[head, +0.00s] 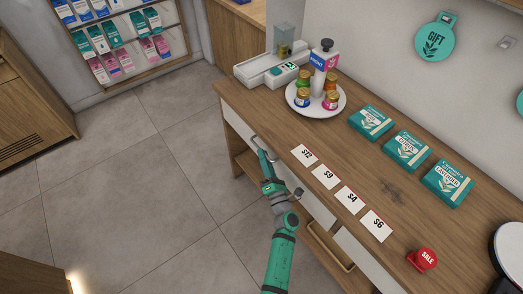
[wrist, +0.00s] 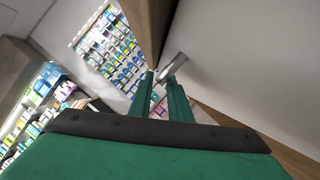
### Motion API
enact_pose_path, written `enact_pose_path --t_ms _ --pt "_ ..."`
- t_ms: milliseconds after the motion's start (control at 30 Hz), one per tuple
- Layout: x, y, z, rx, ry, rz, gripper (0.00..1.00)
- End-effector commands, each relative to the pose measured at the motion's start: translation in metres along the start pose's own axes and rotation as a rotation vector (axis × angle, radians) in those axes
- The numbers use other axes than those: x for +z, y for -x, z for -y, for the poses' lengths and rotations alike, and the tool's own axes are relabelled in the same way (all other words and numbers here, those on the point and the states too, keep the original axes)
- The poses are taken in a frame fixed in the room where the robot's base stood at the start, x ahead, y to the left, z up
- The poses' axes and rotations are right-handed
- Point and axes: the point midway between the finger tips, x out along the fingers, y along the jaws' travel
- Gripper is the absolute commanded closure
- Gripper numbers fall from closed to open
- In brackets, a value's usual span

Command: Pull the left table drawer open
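The left table drawer (head: 236,121) has a white front that looks flush under the wooden tabletop, so it appears closed. Its metal handle (head: 257,139) is partly hidden by my gripper (head: 264,157). In the wrist view the handle (wrist: 174,65) is a silver bar beside the pale drawer front (wrist: 240,60). My gripper's two green fingers (wrist: 160,80) reach up to the bar, with their tips around its near end. A narrow gap shows between the fingers. I cannot tell whether they press on the bar.
The wooden table (head: 385,190) carries price cards (head: 325,176), teal boxes (head: 406,149), a round white tray (head: 293,104) and a red sale button (head: 422,259). A second drawer (head: 362,262) with a handle is nearer. The tiled floor (head: 150,190) left of the table is clear.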

Motion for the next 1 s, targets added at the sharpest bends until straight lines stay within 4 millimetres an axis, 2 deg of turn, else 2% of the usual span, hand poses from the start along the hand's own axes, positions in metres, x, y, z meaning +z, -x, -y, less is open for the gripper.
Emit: enact_pose_path --t_ms 100,300,600,700,1000 --pt "0.0 -0.017 0.0 0.001 0.001 -0.001 0.83" --pt "-0.001 -0.03 0.0 0.0 -0.001 0.0 0.83" --pt "-0.001 -0.032 0.0 -0.001 -0.001 0.0 0.83" --pt "-0.001 -0.032 0.0 -0.001 -0.001 0.0 1.0" --pt "-0.003 -0.03 -0.001 -0.001 -0.001 0.001 1.0"
